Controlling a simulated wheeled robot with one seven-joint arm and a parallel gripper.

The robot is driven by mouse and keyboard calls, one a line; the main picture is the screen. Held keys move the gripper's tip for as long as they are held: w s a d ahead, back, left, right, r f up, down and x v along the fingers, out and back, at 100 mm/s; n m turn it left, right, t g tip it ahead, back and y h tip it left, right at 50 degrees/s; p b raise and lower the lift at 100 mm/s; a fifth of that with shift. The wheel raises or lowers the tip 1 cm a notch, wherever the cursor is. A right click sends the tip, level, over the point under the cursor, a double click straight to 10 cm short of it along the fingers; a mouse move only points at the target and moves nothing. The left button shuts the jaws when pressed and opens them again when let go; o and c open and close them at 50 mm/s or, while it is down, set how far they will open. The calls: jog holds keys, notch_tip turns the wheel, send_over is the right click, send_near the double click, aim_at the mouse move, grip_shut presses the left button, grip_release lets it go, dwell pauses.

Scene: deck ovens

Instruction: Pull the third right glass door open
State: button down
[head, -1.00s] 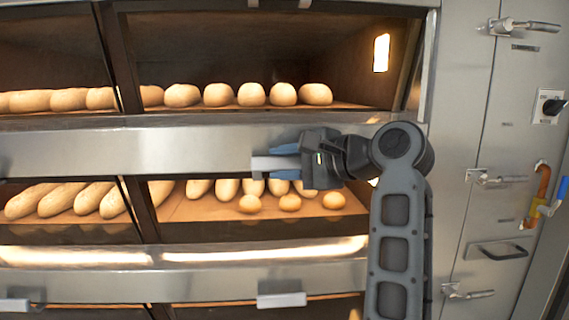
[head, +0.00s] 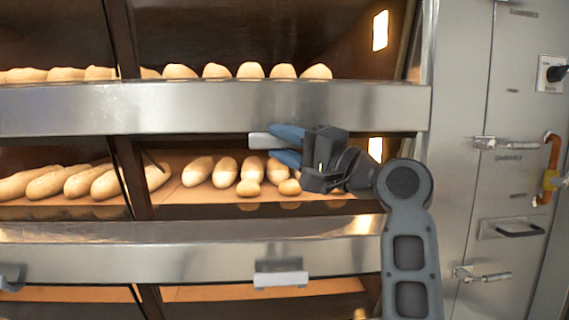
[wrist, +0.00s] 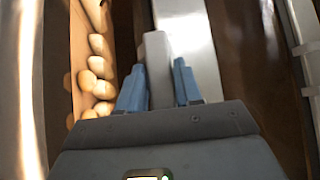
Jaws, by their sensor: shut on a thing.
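My gripper (head: 288,146) has its blue fingers closed around a light grey door handle (head: 258,141) just below the upper steel ledge, in front of a right-hand oven chamber. In the wrist view the handle (wrist: 157,62) lies between the two fingers (wrist: 158,88), beside the steel ledge. The right glass door (head: 330,208) of this chamber is dark and see-through, with loaves behind it. I cannot tell how far it is open. My gripper and arm hide part of the chamber's right side.
Long loaves (head: 196,172) and round rolls lie inside this chamber. More loaves (head: 217,71) show in the chamber above. Another grey handle (head: 281,279) sticks out below the lower steel ledge (head: 190,258). A steel side cabinet (head: 512,185) with latches stands at the right.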

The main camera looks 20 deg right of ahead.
jog(key=f+n+y+b, duration=0.1)
jog(key=b, duration=0.1)
jog(key=n+b, duration=0.1)
jog(key=b, duration=0.2)
jog(key=shift+w+d+f+n+t+y, duration=0.15)
jog(key=shift+w+f+n+t+y, duration=0.15)
jog(key=shift+f+t+y, duration=0.1)
jog(key=shift+r, duration=0.1)
jog(key=c, duration=0.8)
grip_release()
jog(key=shift+c, duration=0.2)
jog(key=shift+s, duration=0.1)
jog(key=v, duration=0.7)
jog(key=shift+s+d+f+b, duration=0.2)
jog(key=shift+f+b, duration=0.1)
